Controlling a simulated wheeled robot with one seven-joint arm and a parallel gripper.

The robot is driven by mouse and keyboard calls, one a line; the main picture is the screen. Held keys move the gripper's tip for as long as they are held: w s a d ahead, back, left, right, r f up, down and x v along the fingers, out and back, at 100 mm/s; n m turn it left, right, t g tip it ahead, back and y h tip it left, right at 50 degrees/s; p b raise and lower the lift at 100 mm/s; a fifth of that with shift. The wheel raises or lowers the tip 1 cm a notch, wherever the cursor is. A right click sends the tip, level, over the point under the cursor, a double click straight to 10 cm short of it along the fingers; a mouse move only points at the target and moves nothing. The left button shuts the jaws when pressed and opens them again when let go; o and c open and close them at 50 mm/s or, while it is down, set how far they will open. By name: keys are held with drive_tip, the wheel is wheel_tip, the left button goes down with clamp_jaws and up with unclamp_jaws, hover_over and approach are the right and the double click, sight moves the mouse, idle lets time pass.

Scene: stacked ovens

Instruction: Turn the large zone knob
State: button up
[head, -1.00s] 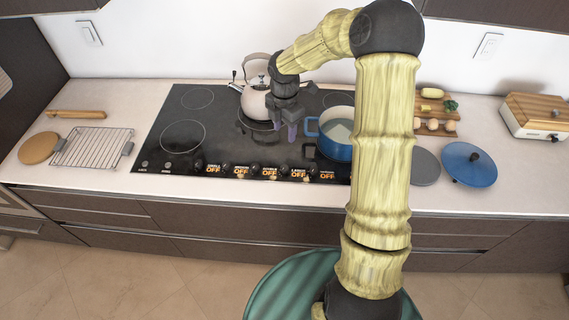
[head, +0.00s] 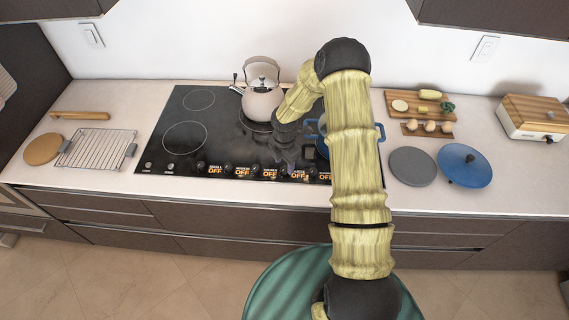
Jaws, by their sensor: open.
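The black glass cooktop (head: 215,125) has a row of dark knobs along its front edge, with orange "OFF" labels between them. The label that appears to read "LARGE OFF" (head: 298,175) is fourth from the left. The large zone knob seems to be the dark one just left of this label, close below my gripper and hard to make out. My gripper (head: 286,160) points down over the front of the cooktop, right above this part of the knob row. It is open and empty. Contact with the knob cannot be told.
A kettle (head: 262,98) stands behind my gripper. A blue pot (head: 380,132) is mostly hidden behind my arm. A grey disc (head: 412,167), blue lid (head: 465,166) and food boards (head: 420,104) lie right. A wire rack (head: 97,150) lies left.

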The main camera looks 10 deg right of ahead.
drive_tip(key=shift+f, duration=1.15)
drive_tip(key=c, duration=1)
